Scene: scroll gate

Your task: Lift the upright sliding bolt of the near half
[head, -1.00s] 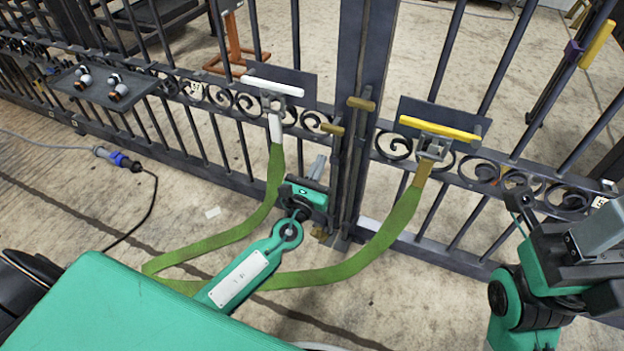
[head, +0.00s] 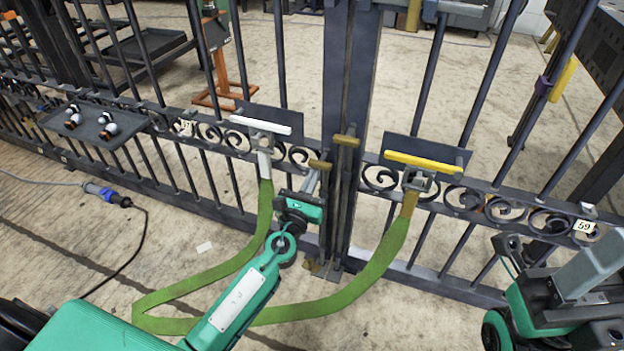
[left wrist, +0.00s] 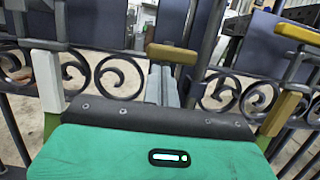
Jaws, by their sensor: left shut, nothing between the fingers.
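Two upright sliding bolts run along the gate's middle posts, each with a tan handle. One handle (head: 320,165) is lower and nearer the left half; the other (head: 346,141) is higher and to its right. My left gripper (head: 311,180) is shut and empty, its fingers up against or just below the lower handle. In the left wrist view, a tan handle (left wrist: 172,53) lies right above the shut fingers (left wrist: 162,86); whether they touch is unclear.
A white bar handle (head: 260,124) and a yellow bar handle (head: 425,161) flank the posts. A slack green strap (head: 310,312) links their levers and passes by my left arm. A small shelf (head: 95,125) with knobs hangs on the left half. A cable lies on the floor.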

